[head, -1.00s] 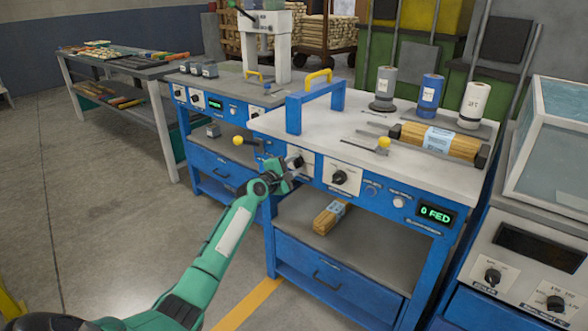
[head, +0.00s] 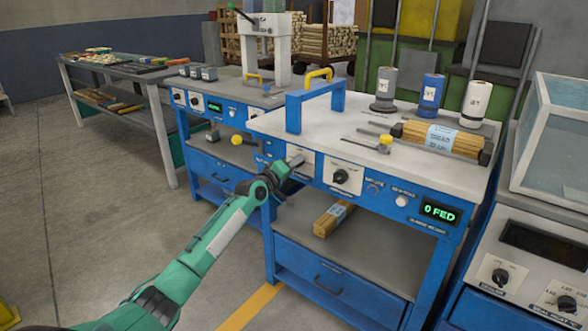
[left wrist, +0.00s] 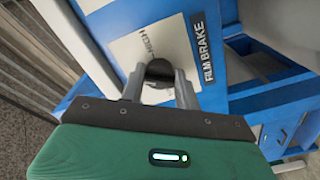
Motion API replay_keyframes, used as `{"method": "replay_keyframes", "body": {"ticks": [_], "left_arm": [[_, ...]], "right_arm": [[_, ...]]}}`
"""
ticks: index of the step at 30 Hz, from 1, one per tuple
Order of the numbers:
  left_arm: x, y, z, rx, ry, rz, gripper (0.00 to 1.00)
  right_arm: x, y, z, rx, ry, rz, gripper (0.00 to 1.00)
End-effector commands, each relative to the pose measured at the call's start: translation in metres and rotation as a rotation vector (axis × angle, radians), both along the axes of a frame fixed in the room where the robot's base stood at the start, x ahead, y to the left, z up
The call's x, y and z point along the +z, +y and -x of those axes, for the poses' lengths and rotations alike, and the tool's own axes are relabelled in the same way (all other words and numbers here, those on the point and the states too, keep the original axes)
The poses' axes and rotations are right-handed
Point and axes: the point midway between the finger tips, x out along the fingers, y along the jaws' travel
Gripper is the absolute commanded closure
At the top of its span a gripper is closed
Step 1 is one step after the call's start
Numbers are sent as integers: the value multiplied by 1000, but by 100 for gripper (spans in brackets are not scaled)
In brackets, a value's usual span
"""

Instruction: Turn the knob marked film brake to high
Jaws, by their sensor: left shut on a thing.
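The film brake knob (left wrist: 158,70) is black and round on a white plate (left wrist: 150,42) in the left wrist view. The label FILM BRAKE (left wrist: 203,48) stands beside it, and the word HIGH is printed on the plate. My left gripper (left wrist: 160,82) is shut on this knob, one finger on each side. The fingers and palm hide part of the knob, so its pointer cannot be read. In the head view my left gripper (head: 284,168) is at the left plate on the blue machine's front. My right gripper is not in view.
A second black knob (head: 341,176) sits right of the gripper, beside buttons and a green display (head: 439,211) reading 0 FED. A blue hoop (head: 312,106) rises above the bench top. A lower shelf (head: 318,237) holds a wood bundle (head: 334,217).

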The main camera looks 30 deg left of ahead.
Motion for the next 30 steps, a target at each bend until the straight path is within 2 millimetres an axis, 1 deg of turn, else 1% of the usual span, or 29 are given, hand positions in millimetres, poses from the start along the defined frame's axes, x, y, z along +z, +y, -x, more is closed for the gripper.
{"method": "replay_keyframes", "body": {"ticks": [1,3,7,11,14,20,26,30], "left_arm": [[-3,0,0,-2,1,-45,91],[-3,0,0,-1,-5,-112,91],[-3,0,0,-2,-14,-235,91],[-3,1,0,-3,-23,-356,91],[-3,1,0,-2,-30,-452,91],[-2,1,0,-3,-44,-637,91],[-2,2,0,-4,-56,-800,91],[-3,2,0,-4,-65,-892,91]], "right_arm": [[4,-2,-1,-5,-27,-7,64],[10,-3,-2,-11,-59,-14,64],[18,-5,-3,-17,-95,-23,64],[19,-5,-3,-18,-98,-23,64],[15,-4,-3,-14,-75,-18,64],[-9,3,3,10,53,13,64],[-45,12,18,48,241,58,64],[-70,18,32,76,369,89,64]]}}
